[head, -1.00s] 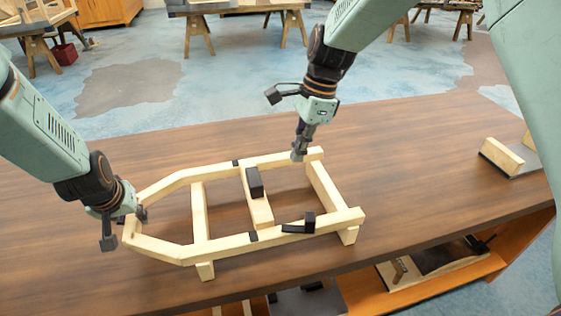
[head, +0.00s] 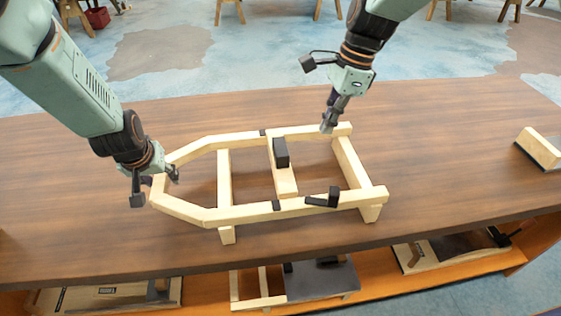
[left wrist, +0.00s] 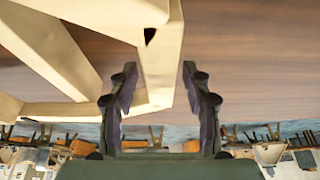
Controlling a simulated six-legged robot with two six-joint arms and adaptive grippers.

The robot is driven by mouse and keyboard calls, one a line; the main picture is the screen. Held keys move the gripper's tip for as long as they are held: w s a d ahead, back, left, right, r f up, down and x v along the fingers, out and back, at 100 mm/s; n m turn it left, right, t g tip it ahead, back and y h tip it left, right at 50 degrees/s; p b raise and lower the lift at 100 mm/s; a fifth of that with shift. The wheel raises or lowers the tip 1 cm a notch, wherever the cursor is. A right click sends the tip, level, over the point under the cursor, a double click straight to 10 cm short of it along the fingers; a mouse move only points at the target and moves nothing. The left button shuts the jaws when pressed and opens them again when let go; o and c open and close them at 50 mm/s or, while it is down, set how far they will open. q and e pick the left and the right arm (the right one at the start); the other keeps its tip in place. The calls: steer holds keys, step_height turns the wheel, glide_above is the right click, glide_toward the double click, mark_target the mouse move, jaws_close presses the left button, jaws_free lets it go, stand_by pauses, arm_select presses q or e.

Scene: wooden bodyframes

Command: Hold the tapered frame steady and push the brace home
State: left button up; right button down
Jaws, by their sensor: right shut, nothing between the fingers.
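The tapered wooden frame (head: 240,213) lies on the brown table, narrow end to the left. The brace (head: 285,183), a pale crossbar with a black block (head: 281,152) on it, lies between the two long rails. Its near end looks close to the near rail; I cannot tell how it is seated. My left gripper (head: 155,186) is open at the narrow end. In the left wrist view its fingers (left wrist: 158,112) stand either side of the frame's end bar (left wrist: 157,65), with a gap on the right. My right gripper (head: 328,127) is shut and empty at the far rail; contact is unclear.
Dark marks show on both rails (head: 276,205). A black L-shaped piece (head: 325,199) sits on the near rail. A wooden block (head: 539,148) stands at the table's right. Wooden parts lie on the shelf below (head: 395,273).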

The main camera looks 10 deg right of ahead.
arm_select(q)
steer(key=shift+s+r, duration=0.1)
steer(key=v, duration=1.1)
steer(key=shift+s+r, duration=0.1)
steer(key=shift+r, duration=0.3)
